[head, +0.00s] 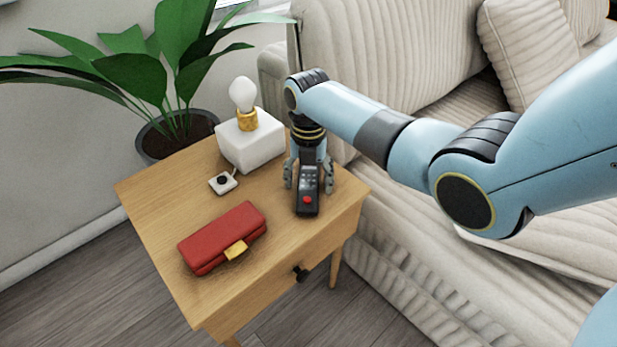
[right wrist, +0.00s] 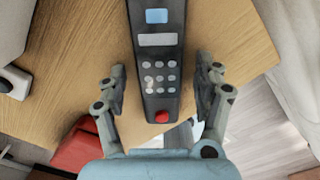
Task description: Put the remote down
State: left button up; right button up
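The remote (head: 308,190) is dark and slim, with grey buttons and a red button at its near end. It appears to lie flat on the wooden side table (head: 165,205), near the right edge. My right gripper (head: 308,180) is above it, with one finger on each side. In the right wrist view the remote (right wrist: 158,75) runs between the two fingers of my right gripper (right wrist: 162,90). A narrow gap shows on both sides, so the fingers are open and apart from it. My left gripper is not in view.
A red case (head: 222,238) with a gold clasp lies at the table's front left. A white-based lamp (head: 250,140) and a small white device (head: 223,182) stand farther back. A potted plant (head: 175,135) is behind the table. A beige sofa (head: 390,45) is to the right.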

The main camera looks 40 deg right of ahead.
aim_at(308, 181)
notch_tip(308, 181, up, 12)
jog(key=p, duration=0.4)
jog(key=shift+r, duration=0.15)
dwell(0.4)
